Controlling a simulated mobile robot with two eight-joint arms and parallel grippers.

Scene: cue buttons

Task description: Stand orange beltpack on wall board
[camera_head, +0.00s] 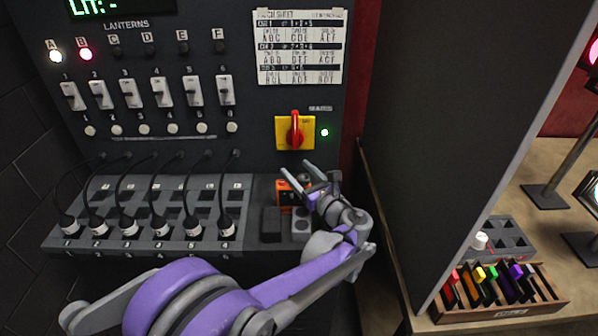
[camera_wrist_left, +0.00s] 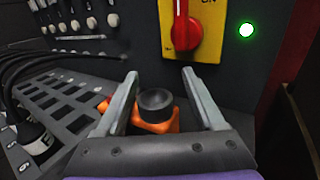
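The orange beltpack (camera_head: 285,193) is at the right end of the sloped console, close to the foot of the upright dark panel (camera_head: 260,120). In the left wrist view the beltpack (camera_wrist_left: 160,127) shows a round black knob on top, between my fingers. My left gripper (camera_head: 296,174) reaches in from the front; in the wrist view its fingers (camera_wrist_left: 160,88) are spread on either side of the beltpack, with a visible gap on the right. Contact on the left cannot be told. My gripper hides part of the beltpack. My right gripper is out of view.
A yellow plate with a red rotary switch (camera_head: 295,131) and a green light sit just above. Cables plug into the console (camera_head: 150,190) at left. A tall dark partition (camera_head: 440,120) stands at right, with a wooden box (camera_head: 500,312) of coloured pieces beyond it.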

